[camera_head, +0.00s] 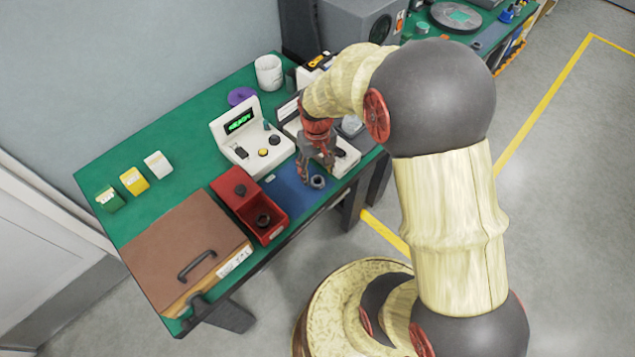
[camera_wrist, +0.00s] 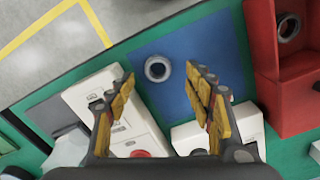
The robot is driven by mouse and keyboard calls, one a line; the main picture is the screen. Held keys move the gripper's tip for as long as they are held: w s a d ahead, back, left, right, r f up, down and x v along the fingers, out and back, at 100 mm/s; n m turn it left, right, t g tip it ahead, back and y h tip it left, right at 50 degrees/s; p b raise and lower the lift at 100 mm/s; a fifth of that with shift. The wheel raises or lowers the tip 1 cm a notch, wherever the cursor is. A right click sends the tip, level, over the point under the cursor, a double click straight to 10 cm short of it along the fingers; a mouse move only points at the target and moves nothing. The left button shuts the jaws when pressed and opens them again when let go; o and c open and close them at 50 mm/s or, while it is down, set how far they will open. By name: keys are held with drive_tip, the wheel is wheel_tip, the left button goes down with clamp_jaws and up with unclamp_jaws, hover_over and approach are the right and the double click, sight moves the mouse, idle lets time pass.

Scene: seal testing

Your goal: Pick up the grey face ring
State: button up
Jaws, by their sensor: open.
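The grey face ring (camera_wrist: 157,68) lies flat on the blue mat (camera_wrist: 205,40) in the wrist view, with a dark hole at its middle. It also shows in the head view (camera_head: 318,182) near the table's front edge. My gripper (camera_wrist: 165,82) is open and empty, its yellow-padded fingers spread to either side of the ring in the wrist picture. In the head view my gripper (camera_head: 317,160) is over the mat, close to the ring. The wrist view does not show clearly how high the fingers are above the ring.
A red bin (camera_head: 270,232) with a dark ring inside stands left of the mat. A white tester with a green display (camera_head: 240,124) and another white device (camera_head: 345,157) stand close behind and beside it. A brown box (camera_head: 180,245) is farther left.

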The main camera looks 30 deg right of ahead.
sight(317, 184)
drive_tip(key=f, duration=0.1)
drive_tip(key=f+b, duration=0.1)
drive_tip(key=f, duration=0.1)
drive_tip(key=f+b, duration=0.1)
drive_tip(key=f, duration=0.1)
drive_tip(key=shift+w+d+f, duration=0.15)
drive_tip(key=shift+w+d, duration=0.1)
drive_tip(key=c, duration=0.4)
drive_tip(key=c, duration=0.7)
drive_tip(key=shift+c, duration=0.7)
